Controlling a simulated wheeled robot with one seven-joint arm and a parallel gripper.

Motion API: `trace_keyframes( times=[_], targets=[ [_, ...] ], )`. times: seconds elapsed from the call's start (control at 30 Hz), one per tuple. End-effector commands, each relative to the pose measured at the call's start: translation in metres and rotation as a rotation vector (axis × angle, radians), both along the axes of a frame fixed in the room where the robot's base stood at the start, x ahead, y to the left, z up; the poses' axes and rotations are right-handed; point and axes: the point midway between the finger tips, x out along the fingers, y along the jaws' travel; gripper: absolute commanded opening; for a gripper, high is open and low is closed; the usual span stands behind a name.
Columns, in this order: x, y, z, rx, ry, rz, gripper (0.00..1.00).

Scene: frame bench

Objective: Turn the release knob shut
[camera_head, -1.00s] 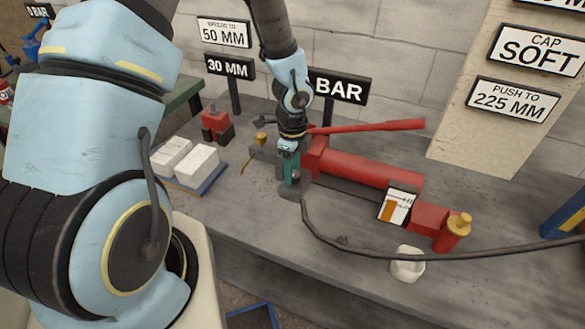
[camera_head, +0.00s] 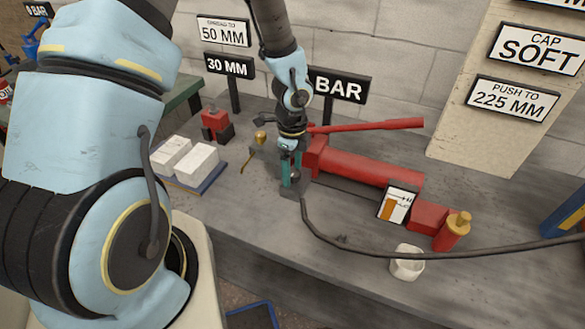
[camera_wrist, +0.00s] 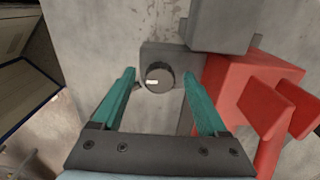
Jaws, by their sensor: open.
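The release knob (camera_wrist: 158,77) is a round dark knob with a white mark on its face, set on a small grey block (camera_wrist: 165,55) in the wrist view. The white mark lies roughly crosswise in that view. My gripper (camera_wrist: 158,73) is open, with one teal finger on each side of the knob and a gap showing on both sides. In the head view my gripper (camera_head: 291,180) points down at the left end of the red pump (camera_head: 365,167). There my fingers hide the knob.
The pump's red lever (camera_head: 375,126) extends to the right above its body. A black hose (camera_head: 400,252) runs right along the bench. A white cup (camera_head: 406,263) stands near the front edge. White blocks (camera_head: 197,163) lie on a blue-edged tray to the left.

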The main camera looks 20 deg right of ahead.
Motion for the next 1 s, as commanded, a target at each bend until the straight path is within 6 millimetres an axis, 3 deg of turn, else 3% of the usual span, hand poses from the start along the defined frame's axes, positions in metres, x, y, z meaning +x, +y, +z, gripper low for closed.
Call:
trace_keyframes(
  times=[0.17,0.6,0.77,1.0],
  targets=[
    [0.001,0.000,0.016,-0.003,-0.002,0.003,0.76],
    [0.001,0.000,0.095,-0.002,-0.002,0.002,0.76],
    [0.001,0.000,0.106,-0.001,-0.001,0.000,0.76],
    [0.000,0.000,0.108,0.000,0.000,-0.001,0.76]
  ],
)
